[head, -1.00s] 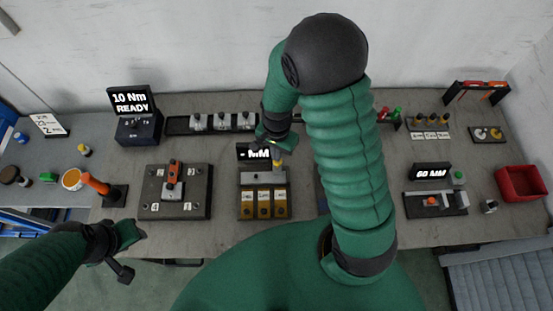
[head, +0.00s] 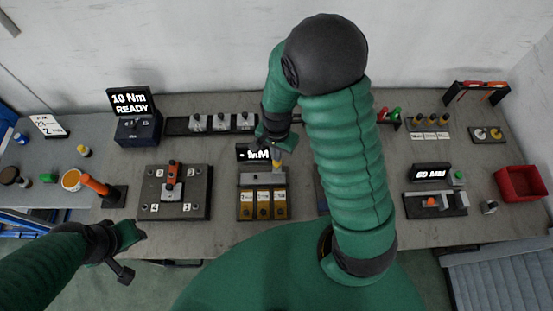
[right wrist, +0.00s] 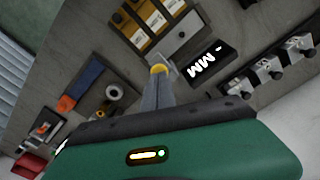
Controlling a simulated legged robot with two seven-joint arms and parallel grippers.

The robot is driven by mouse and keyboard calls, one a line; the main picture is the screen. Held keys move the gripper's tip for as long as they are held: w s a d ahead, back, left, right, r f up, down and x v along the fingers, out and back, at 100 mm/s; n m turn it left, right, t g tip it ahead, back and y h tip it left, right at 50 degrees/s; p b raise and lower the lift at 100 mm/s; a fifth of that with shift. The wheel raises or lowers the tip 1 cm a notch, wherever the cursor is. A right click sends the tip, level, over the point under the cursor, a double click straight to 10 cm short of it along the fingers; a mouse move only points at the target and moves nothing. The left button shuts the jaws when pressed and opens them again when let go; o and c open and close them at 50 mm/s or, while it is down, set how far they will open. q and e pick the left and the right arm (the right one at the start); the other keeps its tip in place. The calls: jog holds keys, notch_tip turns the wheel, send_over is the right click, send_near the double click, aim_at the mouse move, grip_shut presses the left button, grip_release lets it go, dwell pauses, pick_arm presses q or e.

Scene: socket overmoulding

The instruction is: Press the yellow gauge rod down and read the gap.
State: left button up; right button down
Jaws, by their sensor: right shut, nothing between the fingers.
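The yellow gauge rod (head: 277,163) stands on the gauge block at the middle of the bench. In the right wrist view its yellow top (right wrist: 158,69) shows just beyond my fingertips. My right gripper (head: 279,153) is shut and empty, pointing down over the rod; its fingers (right wrist: 157,80) are together. Tip and rod look very close, but I cannot tell whether they touch. The gauge display (right wrist: 208,64) reads "- MM" in the right wrist view and is partly hidden by my gripper in the head view. My left gripper (head: 130,252) is open and empty by the bench's front left edge.
Labelled yellow slots (head: 263,206) lie in front of the gauge. A numbered plate (head: 150,205) with an orange clamp is to the left. A "60 MM" display (head: 431,172) and a red bin (head: 520,184) are on the right. A torque display (head: 131,103) reads "10 Nm READY".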

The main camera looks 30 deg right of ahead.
jog(key=shift+f+b, duration=1.55)
jog(key=shift+f, duration=0.7)
dwell(0.5)
jog(key=shift+r, duration=0.15)
dwell(0.4)
notch_tip(320, 180, up, 8)
jog(key=p, duration=0.8)
dwell(0.4)
